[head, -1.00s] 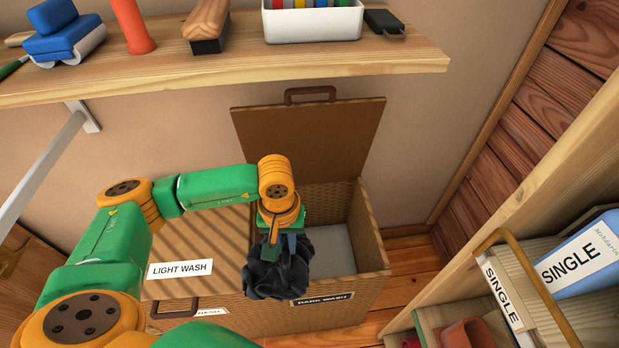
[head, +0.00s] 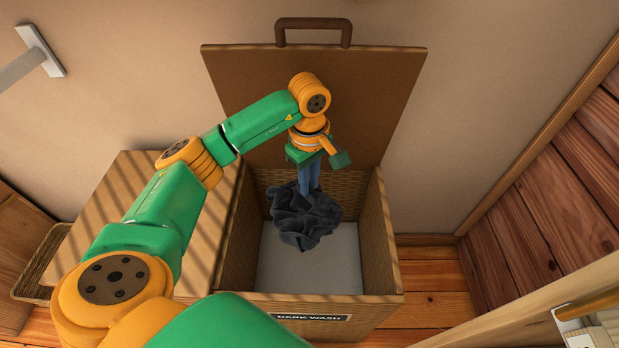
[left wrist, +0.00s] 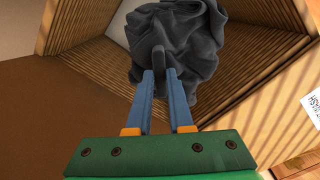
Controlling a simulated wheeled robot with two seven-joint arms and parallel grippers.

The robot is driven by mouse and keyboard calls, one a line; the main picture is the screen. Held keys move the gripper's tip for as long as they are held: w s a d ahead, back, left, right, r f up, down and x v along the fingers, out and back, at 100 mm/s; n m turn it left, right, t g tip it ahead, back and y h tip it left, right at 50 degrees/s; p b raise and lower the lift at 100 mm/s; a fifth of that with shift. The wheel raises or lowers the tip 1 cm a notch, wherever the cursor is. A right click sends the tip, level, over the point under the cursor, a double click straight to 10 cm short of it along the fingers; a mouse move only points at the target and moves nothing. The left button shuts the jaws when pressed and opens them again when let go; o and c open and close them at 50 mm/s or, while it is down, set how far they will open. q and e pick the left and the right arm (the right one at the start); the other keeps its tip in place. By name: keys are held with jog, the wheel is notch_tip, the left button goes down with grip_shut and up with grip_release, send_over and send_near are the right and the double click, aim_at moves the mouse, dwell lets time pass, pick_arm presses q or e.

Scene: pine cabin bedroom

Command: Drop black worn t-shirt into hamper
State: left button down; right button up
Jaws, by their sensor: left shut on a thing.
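My left gripper (head: 310,185) is shut on the black t-shirt (head: 303,218), a crumpled dark bundle hanging below the fingers. The shirt is over the open compartment of the wicker hamper (head: 228,245) labelled DARK WASH. The pale bottom of the compartment shows below and around the shirt. How far the shirt is above the bottom is hard to tell. In the left wrist view the blue fingers (left wrist: 165,100) pinch the shirt (left wrist: 185,45), with wicker walls (left wrist: 85,40) behind it. My right gripper is not in view.
The brown lid (head: 370,90) stands open against the wall behind the compartment. The hamper's left part (head: 110,210) has a closed top. A wooden shelf unit (head: 545,300) is at the lower right. Bare floor (head: 435,280) lies right of the hamper.

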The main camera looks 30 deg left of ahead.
pick_arm(q)
jog(key=shift+f, duration=0.2)
jog(key=c, duration=0.7)
grip_release()
jog(key=shift+c, duration=0.2)
jog(key=shift+r, duration=0.1)
notch_tip(320, 180, up, 6)
jog(key=shift+r+p, duration=0.2)
jog(key=shift+p, duration=0.5)
jog(key=shift+r, duration=0.3)
